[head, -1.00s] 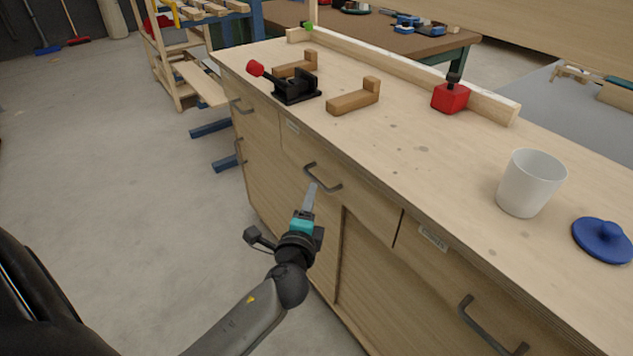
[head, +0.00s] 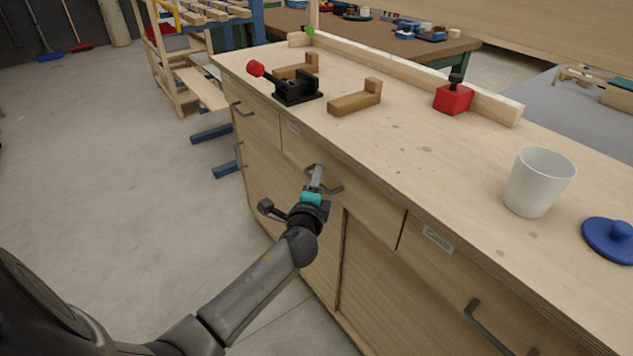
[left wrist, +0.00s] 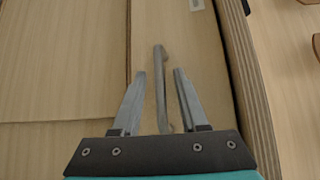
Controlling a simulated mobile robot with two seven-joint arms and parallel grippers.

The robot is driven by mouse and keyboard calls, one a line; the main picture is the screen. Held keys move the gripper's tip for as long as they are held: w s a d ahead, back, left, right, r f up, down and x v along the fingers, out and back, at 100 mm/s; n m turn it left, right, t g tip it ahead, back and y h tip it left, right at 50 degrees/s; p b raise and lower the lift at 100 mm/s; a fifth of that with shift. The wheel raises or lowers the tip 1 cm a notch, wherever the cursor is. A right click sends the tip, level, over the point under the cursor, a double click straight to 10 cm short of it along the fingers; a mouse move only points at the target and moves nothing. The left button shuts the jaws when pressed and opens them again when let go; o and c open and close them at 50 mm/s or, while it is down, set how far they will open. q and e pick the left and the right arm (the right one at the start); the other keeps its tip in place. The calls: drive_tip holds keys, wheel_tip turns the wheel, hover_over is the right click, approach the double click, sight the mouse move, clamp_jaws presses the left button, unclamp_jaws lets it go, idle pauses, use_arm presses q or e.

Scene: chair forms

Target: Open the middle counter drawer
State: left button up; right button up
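The middle counter drawer (head: 368,205) is closed, its front flush with the counter. Its dark bar handle (head: 333,186) shows in the head view just beside my left fingertips. My left gripper (head: 318,172) is in front of this handle. In the left wrist view the handle (left wrist: 161,88) runs between the two spread fingers of my left gripper (left wrist: 160,82). The fingers are open, with a gap on each side of the bar. My right gripper is in neither view.
On the countertop (head: 420,180) are a black clamp with a red knob (head: 296,88), wooden blocks (head: 355,98), a red block (head: 453,97), a white cup (head: 538,182) and a blue lid (head: 612,238). Another drawer handle (head: 490,328) is at lower right. Floor at left is clear.

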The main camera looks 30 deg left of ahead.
use_arm(q)
clamp_jaws()
idle(1.2)
